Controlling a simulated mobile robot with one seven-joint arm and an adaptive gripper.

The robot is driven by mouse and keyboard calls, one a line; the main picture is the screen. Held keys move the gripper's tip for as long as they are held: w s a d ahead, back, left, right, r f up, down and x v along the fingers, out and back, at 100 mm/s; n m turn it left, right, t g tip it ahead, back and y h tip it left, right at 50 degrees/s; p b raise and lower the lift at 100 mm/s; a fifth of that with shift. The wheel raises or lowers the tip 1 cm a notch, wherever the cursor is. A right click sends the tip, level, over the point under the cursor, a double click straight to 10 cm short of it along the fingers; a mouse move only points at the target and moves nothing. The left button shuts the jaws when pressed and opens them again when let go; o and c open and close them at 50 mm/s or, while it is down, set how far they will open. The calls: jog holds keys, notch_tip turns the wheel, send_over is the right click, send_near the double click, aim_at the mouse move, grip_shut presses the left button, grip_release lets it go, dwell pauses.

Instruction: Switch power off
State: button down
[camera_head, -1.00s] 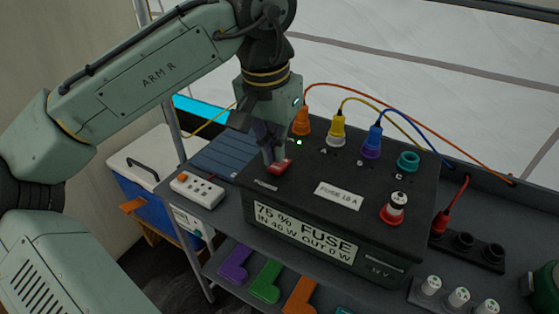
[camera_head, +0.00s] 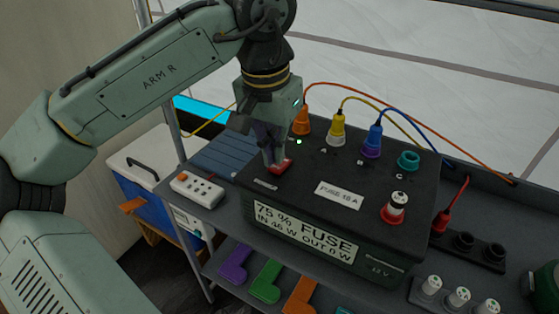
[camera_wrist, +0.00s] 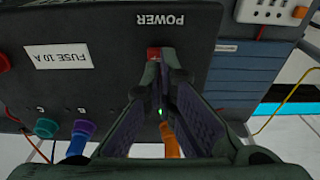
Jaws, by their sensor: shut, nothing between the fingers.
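The black power box (camera_head: 300,215) stands on a grey shelf, its front label reading "75 % FUSE IN 46 W OUT 0 W". The red power switch (camera_head: 283,167) is on its top at the left, beside a small lit green light (camera_head: 299,142). In the wrist view the red switch (camera_wrist: 154,53) shows below the word POWER (camera_wrist: 158,20), partly hidden by my fingers. My gripper (camera_head: 273,165) is shut and empty, pointing down with its fingertips at the switch. I cannot tell whether they press on it.
Orange (camera_head: 301,121), yellow (camera_head: 337,130) and blue (camera_head: 372,142) plugs with cables stand behind the switch. A fuse holder (camera_head: 397,208) is at the box's right. A white power strip (camera_head: 198,190) lies left of the box.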

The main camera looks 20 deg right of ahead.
aim_at(275, 168)
jog(key=shift+f+b, duration=0.45)
jog(key=shift+f, duration=0.5)
dwell(0.3)
notch_tip(275, 168, up, 7)
jog(key=p, duration=0.7)
dwell(0.5)
